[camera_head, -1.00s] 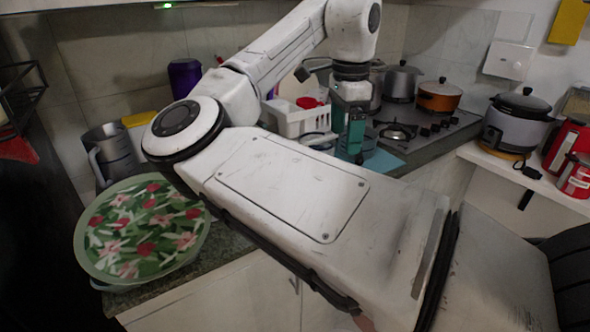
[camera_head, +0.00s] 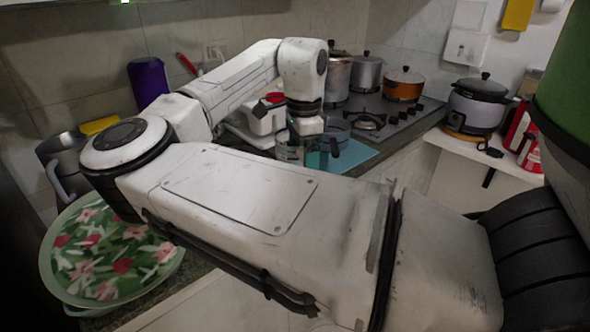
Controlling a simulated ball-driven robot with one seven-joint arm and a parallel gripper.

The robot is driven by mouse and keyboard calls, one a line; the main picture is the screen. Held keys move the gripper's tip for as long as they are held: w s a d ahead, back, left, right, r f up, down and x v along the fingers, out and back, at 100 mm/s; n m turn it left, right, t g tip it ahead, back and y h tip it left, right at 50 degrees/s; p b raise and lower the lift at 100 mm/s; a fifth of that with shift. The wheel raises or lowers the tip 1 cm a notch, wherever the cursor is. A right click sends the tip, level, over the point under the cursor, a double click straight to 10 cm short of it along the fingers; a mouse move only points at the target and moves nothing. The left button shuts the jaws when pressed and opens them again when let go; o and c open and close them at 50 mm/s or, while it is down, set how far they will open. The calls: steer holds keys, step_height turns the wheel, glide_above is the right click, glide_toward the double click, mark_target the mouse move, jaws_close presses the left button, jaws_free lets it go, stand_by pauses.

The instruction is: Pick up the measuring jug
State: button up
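A small clear vessel with faint markings (camera_head: 289,151), which looks like the measuring jug, stands on the counter beside the teal mat. My gripper (camera_head: 312,150) points down right at it, with a dark finger (camera_head: 334,147) showing on the right. The other finger is hard to make out against the vessel. I cannot tell whether the fingers touch the vessel or enclose it. A grey metal jug with a handle (camera_head: 62,165) stands at the far left, partly behind my arm.
A bluish clear bowl (camera_head: 338,130) and the teal mat (camera_head: 352,157) lie close by the gripper. Pots, including an orange one (camera_head: 404,86), stand on the hob. A floral lid (camera_head: 105,262) fills the front left.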

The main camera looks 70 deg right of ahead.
steer(key=shift+f, duration=0.95)
jaws_close()
